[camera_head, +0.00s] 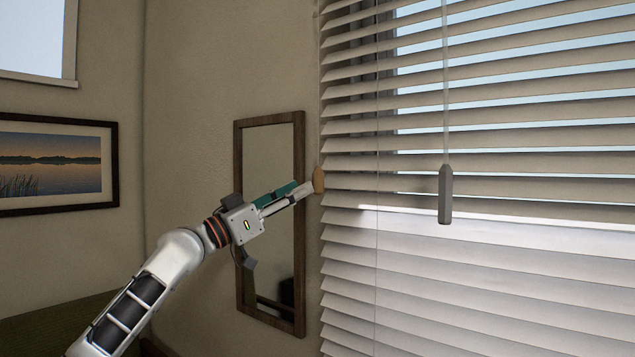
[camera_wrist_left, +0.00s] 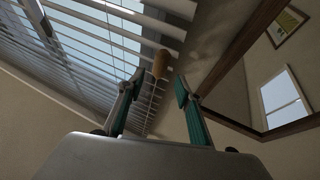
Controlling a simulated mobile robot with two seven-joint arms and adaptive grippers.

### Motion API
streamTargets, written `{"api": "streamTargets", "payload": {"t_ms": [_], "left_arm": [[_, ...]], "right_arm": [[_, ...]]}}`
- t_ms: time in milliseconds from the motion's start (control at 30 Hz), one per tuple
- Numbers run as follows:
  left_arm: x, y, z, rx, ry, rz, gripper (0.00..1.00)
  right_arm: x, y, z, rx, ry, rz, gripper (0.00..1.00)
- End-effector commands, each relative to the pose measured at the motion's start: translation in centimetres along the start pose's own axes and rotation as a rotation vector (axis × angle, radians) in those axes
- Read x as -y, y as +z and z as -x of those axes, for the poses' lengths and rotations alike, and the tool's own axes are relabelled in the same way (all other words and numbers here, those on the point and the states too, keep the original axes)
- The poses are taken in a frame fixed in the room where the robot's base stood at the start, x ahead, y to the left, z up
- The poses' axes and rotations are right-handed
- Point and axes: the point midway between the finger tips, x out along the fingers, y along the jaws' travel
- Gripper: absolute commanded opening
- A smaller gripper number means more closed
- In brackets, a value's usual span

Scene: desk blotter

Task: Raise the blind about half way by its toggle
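The blind (camera_head: 540,185) hangs over the window with its slats tilted and light showing between the upper ones. A tan wooden toggle (camera_head: 319,180) hangs on a cord at the blind's left edge. A grey toggle or wand end (camera_head: 445,194) hangs in front of the slats. My left gripper (camera_head: 302,189) reaches up from the lower left, its tips close beside the tan toggle. In the left wrist view the left gripper (camera_wrist_left: 158,85) is open. The tan toggle (camera_wrist_left: 160,64) appears just beyond the gap between its fingertips, not gripped. My right gripper is not in view.
A wood-framed mirror (camera_head: 300,225) hangs on the wall behind my left gripper, close to the forearm. A framed landscape picture (camera_head: 50,165) hangs further left. A green surface (camera_head: 50,325) is at lower left. Space before the blind is clear.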

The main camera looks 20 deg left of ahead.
Motion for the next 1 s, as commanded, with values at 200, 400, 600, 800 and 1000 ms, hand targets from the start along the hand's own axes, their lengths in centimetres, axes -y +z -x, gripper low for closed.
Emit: {"api": "streamTargets", "payload": {"t_ms": [200, 400, 600, 800, 1000], "left_arm": [[-0.1, -0.3, -3.5, -0.002, 0.001, 0.002, 0.35], [0.0, -0.1, -6.0, -0.001, 0.0, 0.003, 0.35], [0.0, 0.1, -6.9, 0.001, 0.0, 0.001, 0.35], [0.0, 0.1, -6.9, 0.001, 0.0, 0.0, 0.35], [0.0, 0.1, -6.9, 0.001, 0.0, 0.0, 0.0]], "right_arm": [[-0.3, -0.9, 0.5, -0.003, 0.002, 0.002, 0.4], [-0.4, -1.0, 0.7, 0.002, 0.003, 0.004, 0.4], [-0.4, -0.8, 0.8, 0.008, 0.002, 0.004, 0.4], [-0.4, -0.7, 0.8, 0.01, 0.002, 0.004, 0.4], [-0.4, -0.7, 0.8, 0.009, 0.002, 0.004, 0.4]]}}
